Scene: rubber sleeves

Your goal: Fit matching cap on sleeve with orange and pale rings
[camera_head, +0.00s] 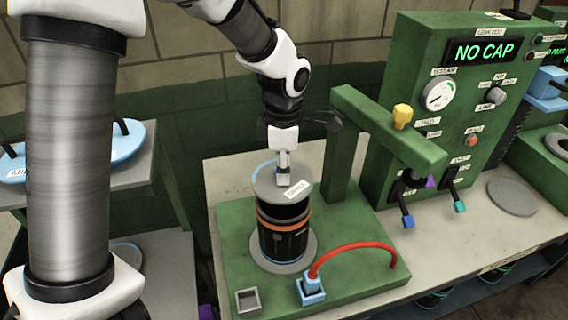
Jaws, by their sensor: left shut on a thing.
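A black sleeve (284,238) with an orange ring and thin pale bands stands upright on a grey round base (257,259) on the green test stand. My left gripper (284,172) points down from above and is shut on the handle of a grey round cap (267,186), which has a white label and a bit of blue at its rim. The cap is level at the sleeve's top; I cannot tell whether it rests on it or hovers just above. The gripper hides part of the cap. My right gripper is not in view.
A green clamp post with a yellow knob (403,116) stands behind the sleeve, its arm reaching right. The leak test panel (445,115) reads NO CAP. A red hose (352,246) arches in front. A blue cap (72,160) lies on the left shelf, a grey disc (512,196) on the bench.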

